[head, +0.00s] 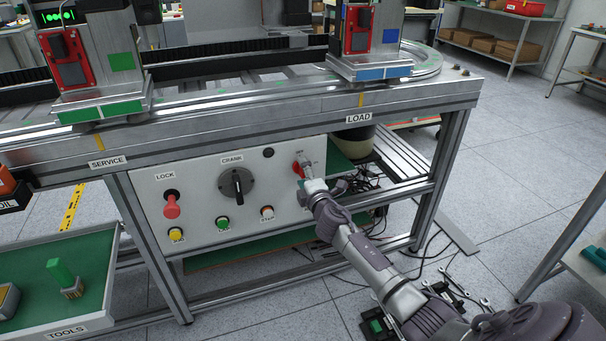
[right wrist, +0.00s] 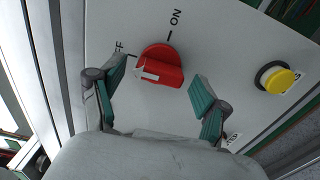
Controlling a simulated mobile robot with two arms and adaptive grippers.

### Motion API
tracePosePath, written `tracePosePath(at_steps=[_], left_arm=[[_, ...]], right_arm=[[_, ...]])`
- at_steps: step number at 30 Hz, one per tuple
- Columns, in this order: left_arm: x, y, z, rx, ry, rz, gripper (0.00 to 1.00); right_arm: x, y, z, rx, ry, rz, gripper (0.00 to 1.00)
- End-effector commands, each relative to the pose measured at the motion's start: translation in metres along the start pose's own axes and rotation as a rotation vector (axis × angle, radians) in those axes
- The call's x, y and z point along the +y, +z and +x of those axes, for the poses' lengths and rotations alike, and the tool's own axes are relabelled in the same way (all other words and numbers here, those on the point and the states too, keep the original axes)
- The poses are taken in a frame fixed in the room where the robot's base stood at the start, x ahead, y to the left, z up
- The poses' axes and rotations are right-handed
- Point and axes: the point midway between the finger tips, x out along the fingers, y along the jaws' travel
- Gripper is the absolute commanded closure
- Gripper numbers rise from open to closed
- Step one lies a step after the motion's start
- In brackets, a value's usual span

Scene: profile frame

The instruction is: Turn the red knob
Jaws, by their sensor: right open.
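The red knob (head: 298,168) sits at the upper right of the white control panel (head: 200,195), partly hidden by my right gripper (head: 306,166). In the right wrist view the knob (right wrist: 165,70) has a raised red grip with a white mark at its left end, on the side of the OFF label; the ON label is above. My right gripper (right wrist: 158,86) is open, with one teal-padded finger on each side of the knob. Gaps show between both pads and the knob in this view. My left gripper is not in view.
A yellow button (right wrist: 278,80) sits right of the knob in the wrist view. The panel also bears a black crank (head: 237,184), a red lock handle (head: 171,205) and several push buttons. The metal rail edge (head: 300,115) overhangs above. Cables hang right of the panel.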

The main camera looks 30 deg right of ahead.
Motion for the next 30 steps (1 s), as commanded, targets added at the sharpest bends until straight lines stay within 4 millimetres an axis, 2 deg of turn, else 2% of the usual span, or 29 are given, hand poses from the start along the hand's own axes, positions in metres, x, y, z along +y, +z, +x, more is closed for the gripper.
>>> tracePosePath(at_steps=[5,8,21,25,30], left_arm=[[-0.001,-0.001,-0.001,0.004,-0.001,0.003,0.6],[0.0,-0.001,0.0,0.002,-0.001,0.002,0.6],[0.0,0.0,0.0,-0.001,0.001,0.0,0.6],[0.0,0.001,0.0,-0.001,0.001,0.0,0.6],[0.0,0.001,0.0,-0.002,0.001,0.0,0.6]], right_arm=[[0.001,0.0,-0.003,0.0,0.001,0.001,0.25],[0.0,0.0,-0.013,0.001,0.001,0.0,0.25],[-0.001,0.0,-0.1,0.0,-0.001,0.0,0.25],[-0.001,0.0,-0.114,0.0,-0.001,0.001,0.25],[0.0,0.0,-0.12,-0.001,0.0,0.0,0.25]])
